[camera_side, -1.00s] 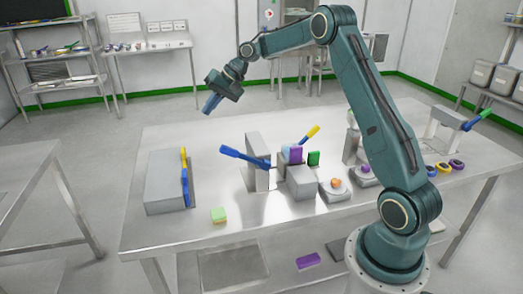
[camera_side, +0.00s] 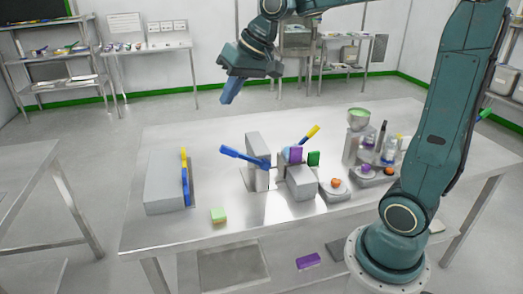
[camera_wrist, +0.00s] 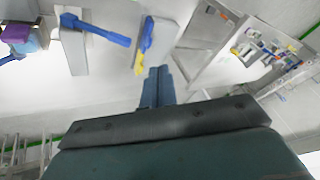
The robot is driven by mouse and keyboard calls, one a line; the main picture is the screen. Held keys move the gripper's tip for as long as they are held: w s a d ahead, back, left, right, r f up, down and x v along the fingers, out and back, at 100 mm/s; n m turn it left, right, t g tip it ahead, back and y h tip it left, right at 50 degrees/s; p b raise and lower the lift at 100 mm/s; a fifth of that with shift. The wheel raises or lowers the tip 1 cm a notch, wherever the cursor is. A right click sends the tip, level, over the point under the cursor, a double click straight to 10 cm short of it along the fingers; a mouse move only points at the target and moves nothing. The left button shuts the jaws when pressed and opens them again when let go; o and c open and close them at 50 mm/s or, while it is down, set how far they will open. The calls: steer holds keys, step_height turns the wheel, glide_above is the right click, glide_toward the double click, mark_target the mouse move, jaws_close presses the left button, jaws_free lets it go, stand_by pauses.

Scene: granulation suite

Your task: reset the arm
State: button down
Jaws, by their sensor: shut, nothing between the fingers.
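My gripper (camera_side: 232,91) is high above the steel table (camera_side: 215,135), toward its back left, with nothing held. Its blue fingers are together and point down. In the wrist view the closed fingers (camera_wrist: 158,86) show at the middle, in front of the table's edge. The arm is raised, and its upper links run out of the top of the side view. My gripper is apart from everything on the table.
Bottles (camera_side: 388,148) stand at the right. The air around my gripper is clear.

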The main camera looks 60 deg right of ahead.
steer(key=s+a+f+n+h, duration=0.1)
steer(key=s+f, duration=0.1)
steer(key=s, duration=0.9)
steer(key=s+a+f+n, duration=0.1)
steer(key=s+f+n, duration=0.1)
steer(key=s, duration=0.8)
steer(key=shift+s+a+f+h, duration=0.15)
steer(key=shift+s+f+h, duration=0.05)
steer(key=shift+s+h, duration=0.2)
